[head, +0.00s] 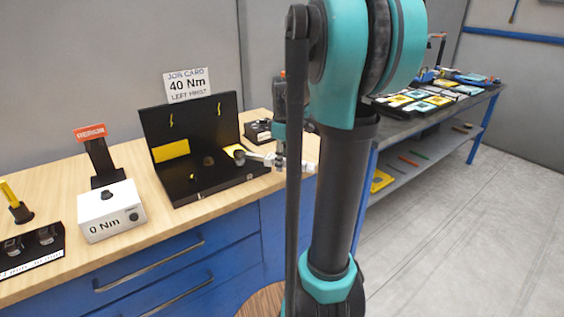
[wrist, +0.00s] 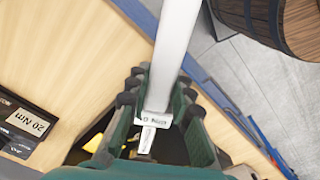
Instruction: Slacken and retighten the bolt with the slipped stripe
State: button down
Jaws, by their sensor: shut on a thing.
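My gripper (head: 280,152) is shut on a pale grey wrench (head: 262,158) at the right side of the open black case (head: 196,192). The wrench lies roughly level, its dark round head over the case's right part. In the wrist view, the wrench (wrist: 178,45) runs between the fingers of my gripper (wrist: 158,112), with a small display reading that looks like "0 Nm". A job card (head: 187,84) behind the case reads 40 Nm, left first. No bolt with a slipped stripe can be made out in either view.
A white box (head: 108,222) reading 0 Nm stands left of the case, beside a dark stand with a red sign (head: 90,132). A black block labelled 20 Nm (wrist: 30,122) shows in the wrist view. A wooden barrel (wrist: 285,25) and a loaded grey bench (head: 420,125) stand right.

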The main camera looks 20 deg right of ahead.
jog(key=shift+s+a+m, duration=0.6)
jog(key=shift+s+a, duration=0.05)
jog(key=shift+s, duration=0.1)
dwell(1.2)
jog(key=shift+w, duration=0.1)
jog(key=shift+w+d, duration=0.2)
jog(key=shift+d, duration=0.1)
jog(key=shift+r, duration=0.1)
jog(key=shift+r, duration=2.2)
